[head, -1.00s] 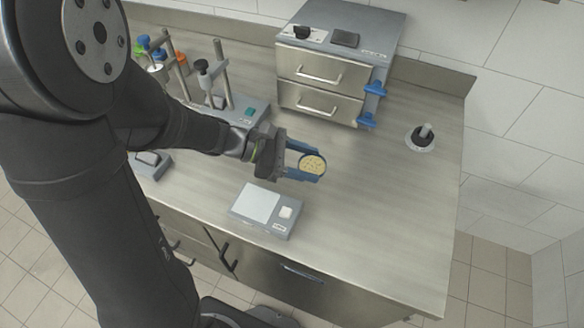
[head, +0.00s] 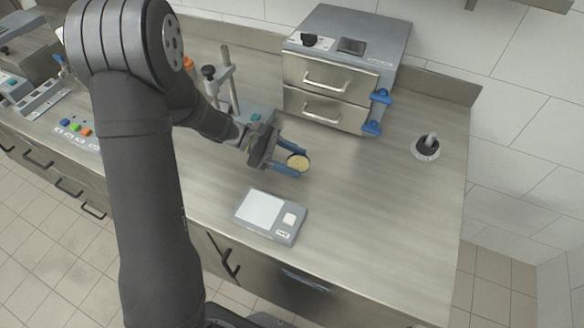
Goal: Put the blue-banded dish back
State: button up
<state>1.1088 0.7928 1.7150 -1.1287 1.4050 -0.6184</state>
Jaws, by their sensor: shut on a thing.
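My gripper (head: 292,158) has blue fingers closed around a small round dish (head: 299,163). The dish holds pale yellow, grainy contents and looks roughly level. It is above the steel counter (head: 390,230), behind the grey scale and in front of the drawer unit. The fingers hide much of its side, so I cannot make out a blue band on it.
The grey scale (head: 270,217) with a pale plate stands near the counter's front edge. A two-drawer unit (head: 330,85) with blue side handles stands at the back, its drawers shut. A knobbed round fixture (head: 426,148) is at the right. The right front counter is clear.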

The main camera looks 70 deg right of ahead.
jog(key=shift+w+f, duration=0.1)
jog(key=shift+f, duration=1.95)
jog(key=shift+f, duration=0.15)
jog(key=o, duration=1)
jog(key=shift+o, duration=0.2)
jog(key=shift+r, duration=0.2)
jog(key=v, duration=1.2)
